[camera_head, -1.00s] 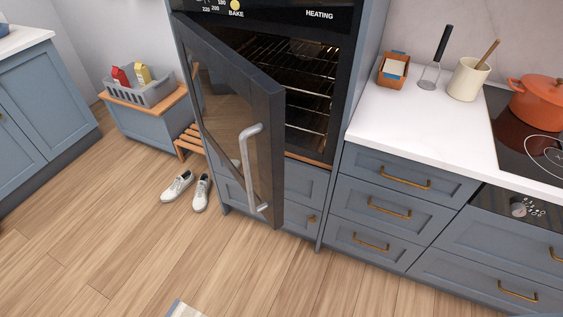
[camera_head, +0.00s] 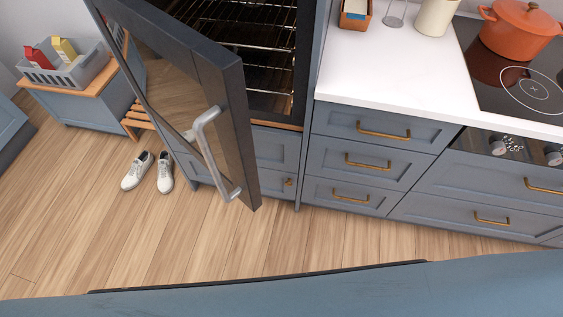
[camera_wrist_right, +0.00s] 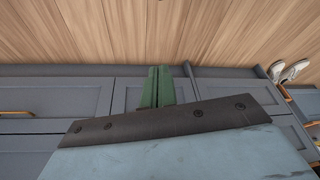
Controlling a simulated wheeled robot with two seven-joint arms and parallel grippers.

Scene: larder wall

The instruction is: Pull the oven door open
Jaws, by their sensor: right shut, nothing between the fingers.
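The oven door (camera_head: 222,75) is dark-framed with a glass pane and stands partly open, swung out on its left side. Its grey bar handle (camera_head: 207,153) is on the free edge, with no gripper on it. Behind the door, the oven cavity (camera_head: 270,55) shows wire racks. My right gripper (camera_wrist_right: 157,88) shows in the right wrist view as two green fingers pressed together, empty, in front of blue-grey cabinet fronts. Neither gripper shows in the head view.
White shoes (camera_head: 147,172) stand on the floor at left, near a bench with a grey crate (camera_head: 68,72). Drawers (camera_head: 375,130) with brass handles and a white counter (camera_head: 390,65) are at right; an orange pot (camera_head: 518,30) sits on the hob. Floor before the oven is clear.

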